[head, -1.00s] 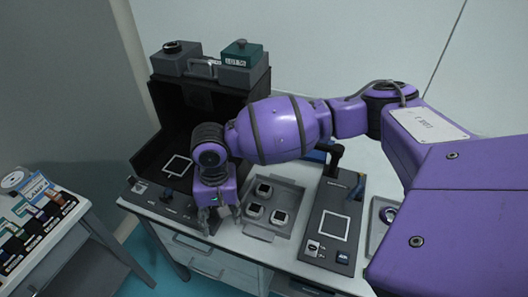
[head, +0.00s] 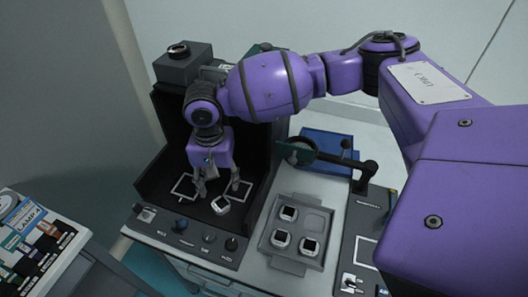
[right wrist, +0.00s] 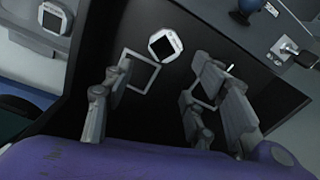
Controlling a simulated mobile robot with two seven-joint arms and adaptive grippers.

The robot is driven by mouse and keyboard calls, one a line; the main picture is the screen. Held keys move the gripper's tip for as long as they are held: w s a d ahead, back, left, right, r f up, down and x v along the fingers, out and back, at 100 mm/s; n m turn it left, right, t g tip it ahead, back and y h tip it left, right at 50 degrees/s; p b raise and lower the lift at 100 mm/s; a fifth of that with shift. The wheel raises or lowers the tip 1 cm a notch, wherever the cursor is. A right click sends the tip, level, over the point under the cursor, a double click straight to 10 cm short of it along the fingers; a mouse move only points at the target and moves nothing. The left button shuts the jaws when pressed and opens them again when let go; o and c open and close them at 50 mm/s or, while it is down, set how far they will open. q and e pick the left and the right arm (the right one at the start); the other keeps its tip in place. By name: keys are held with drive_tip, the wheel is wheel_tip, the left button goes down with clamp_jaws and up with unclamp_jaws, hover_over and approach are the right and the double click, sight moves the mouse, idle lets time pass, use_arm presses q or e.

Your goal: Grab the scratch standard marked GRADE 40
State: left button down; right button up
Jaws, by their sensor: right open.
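My right gripper (head: 219,187) is open and empty, pointing down inside the black booth (head: 160,183). A small pale-framed scratch standard with a dark square face (head: 220,206) lies on the booth floor, just in front of the fingers. In the right wrist view this standard (right wrist: 165,45) lies beyond the gap between the open fingertips (right wrist: 160,72), apart from them. Three similar standards, at the back left (head: 289,213), front left (head: 281,240) and front right (head: 308,247), sit in a grey tray (head: 268,238). No grade marking is readable. My left gripper is not in view.
White square outlines (head: 183,186) mark the booth floor. The booth's front panel has knobs (head: 181,224). The tray's back-right pocket (head: 314,220) is empty. Right of it stands a device with a black arm (head: 338,161). A blue box (head: 327,146) lies behind. A lamp chart (head: 35,240) is at left.

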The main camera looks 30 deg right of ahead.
sight(223, 204)
drive_tip(key=f, duration=0.2)
drive_tip(key=s+f, duration=0.1)
drive_tip(key=f, duration=0.4)
drive_tip(key=shift+s+a, duration=0.3)
drive_tip(key=shift+a, duration=0.1)
drive_tip(key=shift+c, duration=0.4)
drive_tip(key=c, duration=1.1)
